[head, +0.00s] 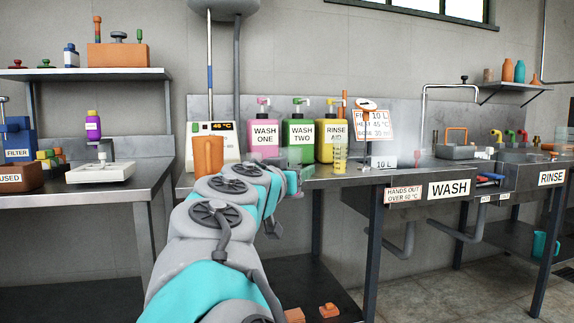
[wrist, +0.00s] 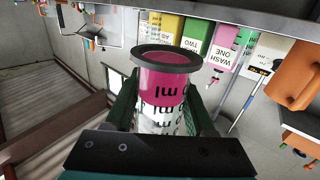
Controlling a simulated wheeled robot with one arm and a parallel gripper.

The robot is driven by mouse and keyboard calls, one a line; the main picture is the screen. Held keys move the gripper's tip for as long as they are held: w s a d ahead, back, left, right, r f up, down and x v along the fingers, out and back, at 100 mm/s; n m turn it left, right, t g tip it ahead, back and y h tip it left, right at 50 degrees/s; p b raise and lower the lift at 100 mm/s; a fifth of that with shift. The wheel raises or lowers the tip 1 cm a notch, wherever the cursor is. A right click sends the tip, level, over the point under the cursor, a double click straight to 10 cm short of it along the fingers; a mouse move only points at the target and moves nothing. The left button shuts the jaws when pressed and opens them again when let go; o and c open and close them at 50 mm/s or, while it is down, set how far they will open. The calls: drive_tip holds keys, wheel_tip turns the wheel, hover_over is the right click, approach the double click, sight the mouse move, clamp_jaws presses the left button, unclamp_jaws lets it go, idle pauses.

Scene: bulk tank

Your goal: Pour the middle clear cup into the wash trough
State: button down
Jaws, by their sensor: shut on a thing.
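In the wrist view, which is upside down, a clear cup (wrist: 163,85) with black "ml" markings stands between the two fingers of my gripper (wrist: 160,103). The gripper is shut on it. Pink liquid shows in the part next to its dark disc-shaped base, and the cup looks about upright. In the head view my gripper (head: 292,181) is at the counter's front edge, and my arm mostly hides the cup. The wash trough (head: 413,194), labelled WASH, is to the right of the gripper. A clear cup with yellow contents (head: 340,157) stands on the counter.
Pink, green and yellow bottles (head: 299,132) stand behind my gripper. An orange jug (head: 208,156) is to its left. The rinse trough (head: 535,178) is farther right.

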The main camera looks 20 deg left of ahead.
drive_tip(key=w+d+f, duration=0.5)
drive_tip(key=d+f, duration=0.5)
drive_tip(key=w+d+f+n+y, duration=0.1)
drive_tip(key=w+d+f, duration=0.5)
drive_tip(key=d+f, duration=0.4)
drive_tip(key=w+d+f+y, duration=0.1)
drive_tip(key=w+d+f, duration=0.5)
drive_tip(key=d+f, duration=0.4)
drive_tip(key=shift+w+d+f, duration=0.15)
drive_tip(key=shift+d+f, duration=0.15)
drive_tip(key=shift+d, duration=0.15)
drive_tip(key=shift+d, duration=0.15)
